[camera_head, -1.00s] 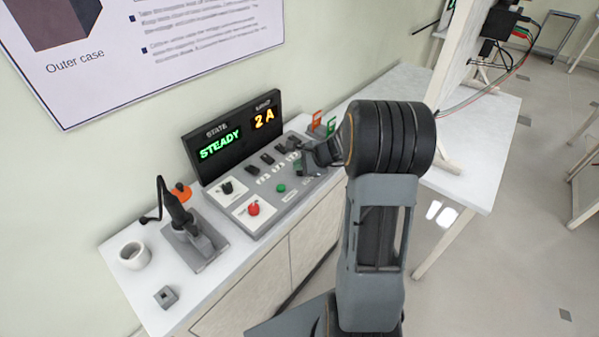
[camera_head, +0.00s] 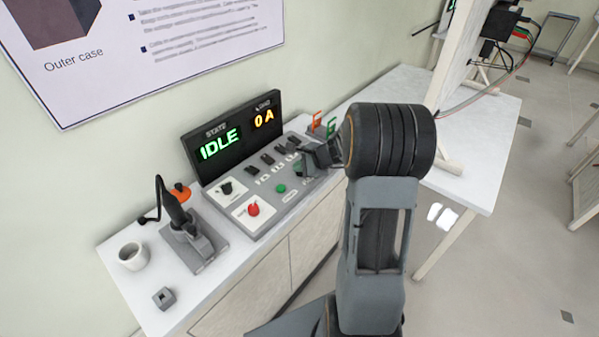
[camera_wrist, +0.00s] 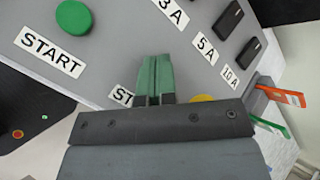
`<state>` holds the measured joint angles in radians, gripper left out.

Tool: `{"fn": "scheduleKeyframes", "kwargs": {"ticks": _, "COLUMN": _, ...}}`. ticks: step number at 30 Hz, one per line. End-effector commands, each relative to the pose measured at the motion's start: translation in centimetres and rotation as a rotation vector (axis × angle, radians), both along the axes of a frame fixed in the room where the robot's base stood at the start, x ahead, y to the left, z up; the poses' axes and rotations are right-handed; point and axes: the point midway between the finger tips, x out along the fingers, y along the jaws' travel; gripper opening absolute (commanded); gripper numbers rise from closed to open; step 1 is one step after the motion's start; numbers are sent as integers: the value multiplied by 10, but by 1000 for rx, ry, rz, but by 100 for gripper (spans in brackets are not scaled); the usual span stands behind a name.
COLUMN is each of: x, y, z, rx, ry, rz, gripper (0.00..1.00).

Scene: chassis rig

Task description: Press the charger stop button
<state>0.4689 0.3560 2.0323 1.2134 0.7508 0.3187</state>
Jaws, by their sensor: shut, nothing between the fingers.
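The charger panel (camera_head: 234,213) stands on the bench below a display (camera_head: 220,148) reading IDLE and 0 A. A green START button (camera_head: 281,188) is on it and also shows in the wrist view (camera_wrist: 73,17). My gripper (camera_wrist: 153,60) is shut and empty, with its green fingertips over the panel beside a partly covered label (camera_wrist: 122,95) starting "ST". The button by that label is hidden behind the fingers, so I cannot tell whether they touch it. My gripper also shows in the head view (camera_head: 303,166).
Black switches marked 5 A (camera_wrist: 228,20) and 10 A (camera_wrist: 240,54) are near the fingers. A yellow round part (camera_wrist: 203,98) is partly covered by my gripper. A red knob (camera_head: 253,209), a grey tool stand (camera_head: 196,247) and a white cup (camera_head: 133,256) are to the left.

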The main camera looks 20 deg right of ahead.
Motion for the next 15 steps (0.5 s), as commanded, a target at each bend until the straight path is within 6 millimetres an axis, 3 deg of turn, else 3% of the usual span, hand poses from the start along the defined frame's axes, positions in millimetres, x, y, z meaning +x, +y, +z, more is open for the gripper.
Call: {"fn": "scheduleKeyframes", "kwargs": {"ticks": 15, "x": 0, "y": 0, "z": 17, "rx": -1, "ry": 0, "rz": 1, "gripper": 0}}
